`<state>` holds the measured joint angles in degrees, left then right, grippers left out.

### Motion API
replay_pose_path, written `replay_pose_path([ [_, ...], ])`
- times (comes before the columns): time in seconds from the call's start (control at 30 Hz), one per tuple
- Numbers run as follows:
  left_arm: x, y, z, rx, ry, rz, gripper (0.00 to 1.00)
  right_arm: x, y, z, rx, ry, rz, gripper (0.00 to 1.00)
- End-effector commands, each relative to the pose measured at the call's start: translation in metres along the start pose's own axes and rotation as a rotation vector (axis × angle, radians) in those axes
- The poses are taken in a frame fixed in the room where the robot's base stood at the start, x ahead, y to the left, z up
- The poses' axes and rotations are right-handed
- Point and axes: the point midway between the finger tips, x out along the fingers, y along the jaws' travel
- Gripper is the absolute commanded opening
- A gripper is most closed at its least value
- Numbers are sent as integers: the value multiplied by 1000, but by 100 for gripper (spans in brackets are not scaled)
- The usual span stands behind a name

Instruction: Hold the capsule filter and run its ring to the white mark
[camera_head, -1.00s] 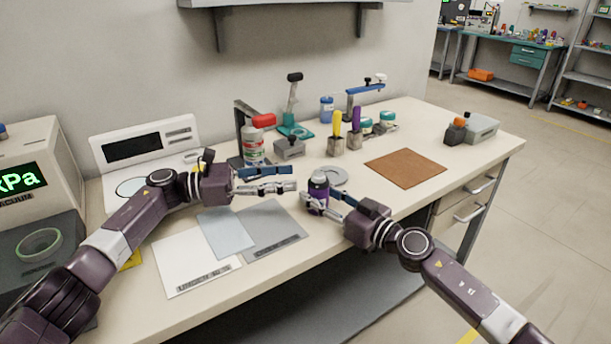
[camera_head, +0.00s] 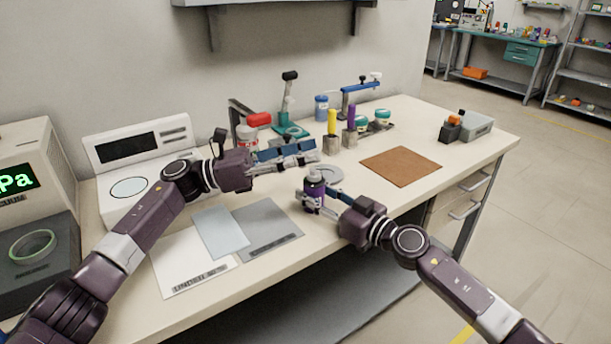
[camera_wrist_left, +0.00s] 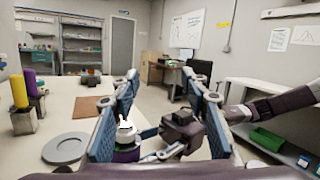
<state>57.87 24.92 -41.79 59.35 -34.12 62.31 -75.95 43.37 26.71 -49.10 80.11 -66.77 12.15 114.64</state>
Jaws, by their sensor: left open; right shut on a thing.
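The capsule filter (camera_head: 314,189) is a small dark purple upright cylinder with a grey upper part, near the front edge of the bench. My right gripper (camera_head: 312,203) is shut around its lower body from the right. My left gripper (camera_head: 316,151) is open and empty, above and behind the capsule in the head view, not touching it. In the left wrist view, the capsule's top (camera_wrist_left: 125,128) shows low between the open blue-padded fingers, with a greenish band below it. A small white patch shows on the top; I cannot tell whether it is the white mark.
A grey disc (camera_head: 331,174) lies just behind the capsule. A brown mat (camera_head: 400,166) is to the right, with clear bench around it. Grey and white sheets (camera_head: 268,229) lie at front left. Screwdriver-like tools in blocks (camera_head: 331,145) and a red-capped bottle (camera_head: 247,133) stand behind.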

Motion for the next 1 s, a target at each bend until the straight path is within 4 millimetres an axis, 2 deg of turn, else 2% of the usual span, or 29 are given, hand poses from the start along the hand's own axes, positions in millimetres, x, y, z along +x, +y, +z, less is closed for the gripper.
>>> replay_pose_path([
  [0.03, 27, -20, 18, -45, -55, -39, 42, 0, 1, 1, 0, -2, 1, 0],
  [0.1, 55, -46, 44, -118, -127, -83, 42, 0, 1, 1, 0, -2, 1, 0],
  [0.2, 86, -84, 83, -231, -226, -152, 42, 0, 1, 1, 0, -2, 2, 0],
  [0.3, 108, -125, 123, -352, -320, -230, 42, 0, 1, 1, 0, -2, 1, 0],
  [0.4, 120, -163, 160, -494, -407, -308, 42, 0, 1, 1, 0, -2, 1, 0],
  [0.5, 126, -190, 188, -677, -491, -364, 42, 0, 1, 1, 0, -2, 1, 0],
  [0.63, 132, -191, 196, -927, -580, -359, 42, 0, 0, 1, 0, -2, 1, 0],
  [0.73, 136, -175, 185, -1107, -648, -314, 42, 0, 0, 1, 0, -2, 1, 0],
  [0.87, 139, -146, 159, -1325, -749, -233, 42, 0, 0, 1, 0, -1, 0, 0],
  [1.0, 135, -114, 120, -1536, -883, -134, 42, 0, 0, 1, 0, -1, 0, 0],
])
